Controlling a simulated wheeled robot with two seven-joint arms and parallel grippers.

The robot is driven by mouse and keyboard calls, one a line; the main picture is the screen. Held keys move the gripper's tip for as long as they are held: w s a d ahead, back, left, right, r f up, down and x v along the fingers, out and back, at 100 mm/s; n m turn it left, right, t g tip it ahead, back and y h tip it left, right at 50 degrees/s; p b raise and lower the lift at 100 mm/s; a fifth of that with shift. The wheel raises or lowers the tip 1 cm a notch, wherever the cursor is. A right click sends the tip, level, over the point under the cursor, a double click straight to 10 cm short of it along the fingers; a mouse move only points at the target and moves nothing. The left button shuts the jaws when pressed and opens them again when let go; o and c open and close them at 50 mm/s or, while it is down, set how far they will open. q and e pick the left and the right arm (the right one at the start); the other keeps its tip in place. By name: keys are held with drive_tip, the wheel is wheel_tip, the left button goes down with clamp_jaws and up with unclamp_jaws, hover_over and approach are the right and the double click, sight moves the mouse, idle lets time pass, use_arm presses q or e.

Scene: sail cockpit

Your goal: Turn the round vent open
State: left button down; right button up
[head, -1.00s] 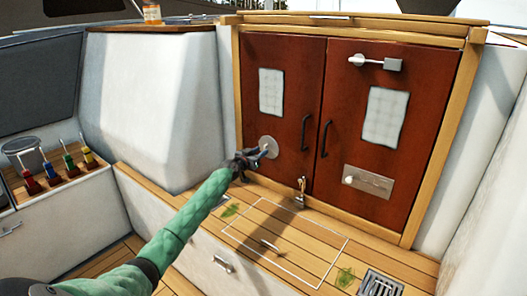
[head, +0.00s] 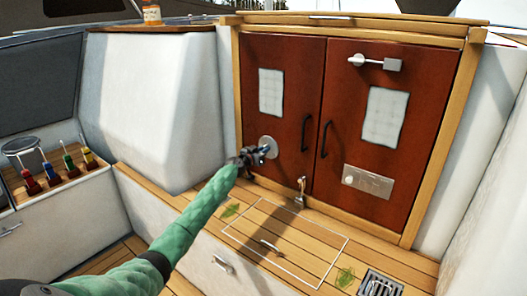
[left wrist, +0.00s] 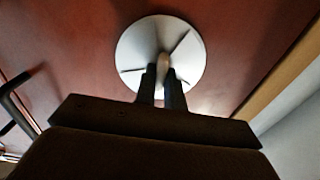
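The round vent (head: 266,141) is a pale grey disc low on the left red-brown door. In the left wrist view the disc (left wrist: 135,48) faces me, with dark radial slits and a pale raised grip (left wrist: 164,64) at its middle. My left gripper (head: 263,150) is at the vent, coming from the lower left. In the left wrist view its two dark fingers (left wrist: 163,78) stand close together on either side of the raised grip and look closed on it. The fingers hide the disc's lower middle. My right gripper is in neither view.
Two dark door handles (head: 314,136) are right of the vent. A metal latch (head: 376,62) and plate (head: 368,182) are on the right door. A small metal fitting (head: 301,190) stands on the wooden ledge (head: 225,190) below. Coloured-handled tools (head: 52,175) are at the left.

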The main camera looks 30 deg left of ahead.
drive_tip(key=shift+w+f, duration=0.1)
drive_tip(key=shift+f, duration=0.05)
use_arm(q)
drive_tip(key=shift+a+n+b, duration=0.15)
drive_tip(key=shift+n+b, duration=0.9)
drive_tip(key=shift+n, duration=3.35)
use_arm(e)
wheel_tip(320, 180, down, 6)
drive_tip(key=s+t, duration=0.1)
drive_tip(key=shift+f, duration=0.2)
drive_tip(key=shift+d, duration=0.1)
use_arm(q)
drive_tip(key=c, duration=1.5)
unclamp_jaws()
drive_tip(key=shift+s+f, duration=0.1)
